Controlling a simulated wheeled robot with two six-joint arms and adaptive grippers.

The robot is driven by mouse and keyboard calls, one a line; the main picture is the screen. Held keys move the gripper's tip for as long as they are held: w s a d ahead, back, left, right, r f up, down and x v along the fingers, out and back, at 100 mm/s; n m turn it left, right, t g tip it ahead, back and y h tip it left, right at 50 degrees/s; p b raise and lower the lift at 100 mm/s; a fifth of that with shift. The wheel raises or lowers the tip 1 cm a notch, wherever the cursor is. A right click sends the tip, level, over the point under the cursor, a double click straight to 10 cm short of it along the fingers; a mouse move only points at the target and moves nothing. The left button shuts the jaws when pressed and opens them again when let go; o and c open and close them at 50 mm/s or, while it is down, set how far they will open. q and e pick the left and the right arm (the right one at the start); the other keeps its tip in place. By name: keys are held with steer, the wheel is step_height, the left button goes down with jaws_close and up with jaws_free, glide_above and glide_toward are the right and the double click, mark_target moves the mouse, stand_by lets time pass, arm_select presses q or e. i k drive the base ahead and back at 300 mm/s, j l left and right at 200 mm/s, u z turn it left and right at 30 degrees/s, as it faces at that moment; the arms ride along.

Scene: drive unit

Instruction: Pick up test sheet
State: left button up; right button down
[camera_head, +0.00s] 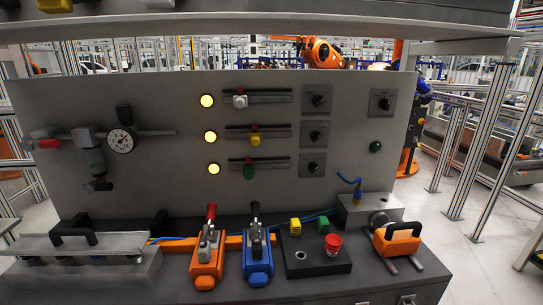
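I cannot make out a test sheet with certainty in the head view. The grey drive unit panel (350,160) stands upright behind a dark bench top (300,285). At the left end of the bench is a flat grey cover (35,245) with a black handle (73,232) on a grey block. Neither of my grippers is in view, so their state is hidden.
An orange clamp device (207,255) and a blue one (258,258) stand mid-bench. A shelf (270,22) overhangs the panel. Open floor (480,270) lies right.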

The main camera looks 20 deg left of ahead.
mark_target(59, 242)
steer(key=u, duration=1.95)
